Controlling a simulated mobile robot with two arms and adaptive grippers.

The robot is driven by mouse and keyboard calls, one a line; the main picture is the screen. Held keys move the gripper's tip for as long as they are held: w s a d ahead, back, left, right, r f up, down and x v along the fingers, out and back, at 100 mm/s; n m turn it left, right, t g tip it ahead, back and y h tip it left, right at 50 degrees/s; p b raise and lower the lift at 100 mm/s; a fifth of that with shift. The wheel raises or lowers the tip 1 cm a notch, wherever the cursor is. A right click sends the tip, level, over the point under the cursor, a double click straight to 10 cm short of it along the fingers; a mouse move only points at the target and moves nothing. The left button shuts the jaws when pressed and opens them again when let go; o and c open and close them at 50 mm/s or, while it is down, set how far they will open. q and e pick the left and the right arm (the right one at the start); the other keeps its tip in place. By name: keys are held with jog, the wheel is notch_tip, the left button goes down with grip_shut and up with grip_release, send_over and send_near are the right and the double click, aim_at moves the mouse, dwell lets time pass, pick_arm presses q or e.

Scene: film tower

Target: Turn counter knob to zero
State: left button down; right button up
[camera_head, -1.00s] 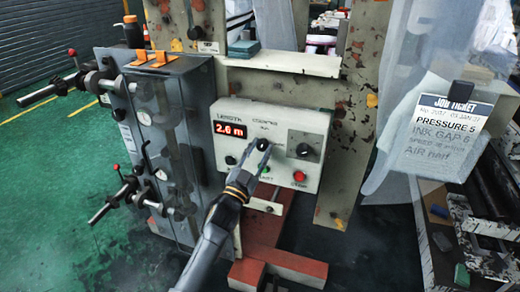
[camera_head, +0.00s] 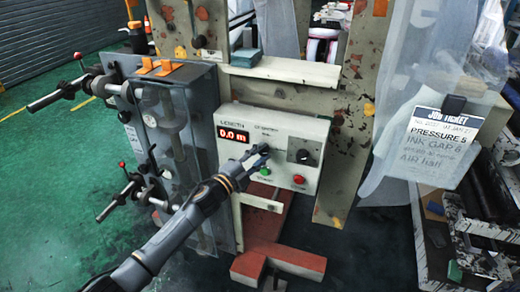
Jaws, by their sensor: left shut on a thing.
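The cream counter box (camera_head: 283,129) is fixed to the machine frame in the middle of the head view. Its red display (camera_head: 233,133) reads 0.0 m. The small dark counter knob (camera_head: 264,149) sits on the box's front, right of the display. My left gripper (camera_head: 256,156) reaches in from the lower left and is shut on the knob; its fingers partly cover it. My right gripper is not in view.
A larger dark dial (camera_head: 302,156) and a red button (camera_head: 299,180) are close on the right of the box. A grey metal housing (camera_head: 174,120) with levers stands at left. A job ticket (camera_head: 443,127) hangs at right.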

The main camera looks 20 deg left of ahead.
pick_arm(q)
jog(key=shift+r+m+g+p, duration=0.1)
jog(key=shift+m+g+p, duration=0.5)
jog(key=shift+m+p, duration=0.9)
jog(key=c, duration=1)
grip_release()
jog(key=v, duration=1.2)
jog(key=shift+d+y, duration=0.1)
jog(key=shift+y, duration=0.2)
